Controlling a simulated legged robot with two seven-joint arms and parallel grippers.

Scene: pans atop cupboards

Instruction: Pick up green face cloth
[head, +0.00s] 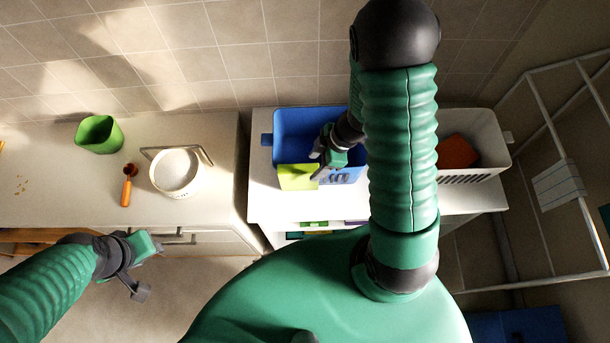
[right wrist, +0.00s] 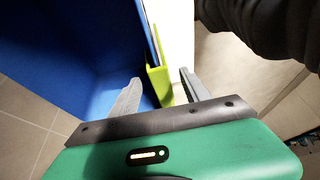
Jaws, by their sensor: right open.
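The green face cloth (head: 297,178) is a yellow-green piece draped over the front edge of the blue bin (head: 290,122). In the right wrist view the cloth (right wrist: 158,84) hangs over the bin wall, seen nearly edge-on. My right gripper (head: 318,166) is at the cloth's right side. Its open fingers (right wrist: 160,76) stand on either side of the cloth and wall, with gaps visible; I cannot tell if either touches. My left gripper (head: 152,268) is open and empty in front of the left counter, far from the cloth.
The blue bin stands on a white cabinet (head: 262,205), with a white bin (head: 483,140) holding a red-orange item at right. On the left counter are a green pot (head: 99,134), an orange-handled tool (head: 127,186) and a white pan (head: 176,172). A white rack (head: 535,105) stands far right.

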